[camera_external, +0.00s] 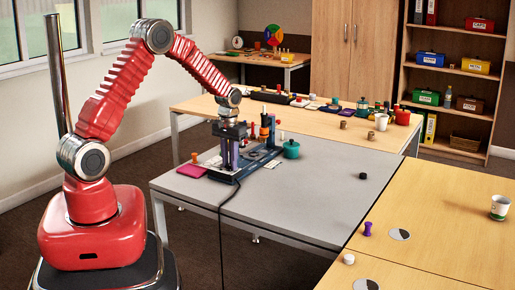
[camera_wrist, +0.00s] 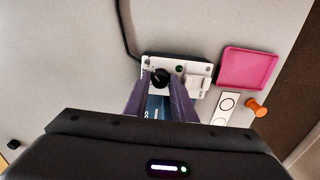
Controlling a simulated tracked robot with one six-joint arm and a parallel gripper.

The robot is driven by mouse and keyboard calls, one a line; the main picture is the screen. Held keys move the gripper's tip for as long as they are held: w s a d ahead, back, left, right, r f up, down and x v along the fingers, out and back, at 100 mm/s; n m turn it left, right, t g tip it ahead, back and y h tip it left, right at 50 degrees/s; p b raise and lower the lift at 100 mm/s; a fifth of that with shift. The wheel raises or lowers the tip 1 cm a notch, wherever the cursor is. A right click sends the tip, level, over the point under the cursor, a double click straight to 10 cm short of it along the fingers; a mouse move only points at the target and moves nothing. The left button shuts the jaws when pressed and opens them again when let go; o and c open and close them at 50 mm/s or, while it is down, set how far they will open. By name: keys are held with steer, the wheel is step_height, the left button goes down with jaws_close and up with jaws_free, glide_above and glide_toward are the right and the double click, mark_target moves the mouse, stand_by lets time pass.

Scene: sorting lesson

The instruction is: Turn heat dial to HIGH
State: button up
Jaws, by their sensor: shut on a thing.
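The heat dial (camera_wrist: 160,76) is a round black knob on a pale control panel (camera_wrist: 205,69) in the wrist view. My gripper (camera_wrist: 161,80) has one finger on each side of the knob and is shut on it. No heat marking is legible, so I cannot tell the setting the dial points to. In the external view my gripper (camera_external: 230,139) reaches down over a dark blue apparatus (camera_external: 224,177) on the grey table. The dial is hidden there by the fingers and the apparatus.
A green indicator (camera_wrist: 179,69) and a white switch (camera_wrist: 199,87) sit right of the dial. A pink tray (camera_wrist: 248,67) and an orange peg (camera_wrist: 256,107) lie farther right. A teal pot (camera_external: 291,149) stands beside the apparatus. The front of the grey table (camera_external: 300,205) is clear.

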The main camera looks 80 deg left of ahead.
steer(key=shift+n, duration=0.3)
steer(key=o, duration=0.8)
steer(key=shift+r, duration=0.1)
step_height(320, 180, up, 14)
steer(key=shift+f, duration=0.2)
